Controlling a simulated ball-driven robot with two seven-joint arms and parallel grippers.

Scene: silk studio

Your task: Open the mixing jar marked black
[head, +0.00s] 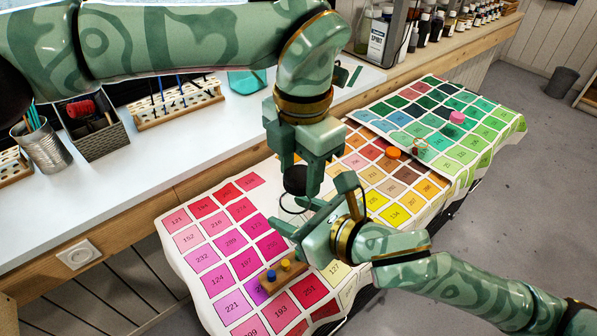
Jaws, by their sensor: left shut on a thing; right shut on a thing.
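My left gripper (303,172) points down over the colour chart and is shut on a round black lid (294,181). Just below the lid is the clear glass of the mixing jar (291,206), mostly hidden by my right gripper. My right gripper (304,217) comes from the lower right and is shut on the jar. I cannot tell whether the lid and the jar touch, and I see no marking on the jar.
The chart cloth (176,249) has numbered colour squares. On it are a wooden block (268,284) with blue and yellow knobs, an orange lid (392,153) and a pink lid (457,117). A white counter (110,190) at left holds brushes and a tin (42,148).

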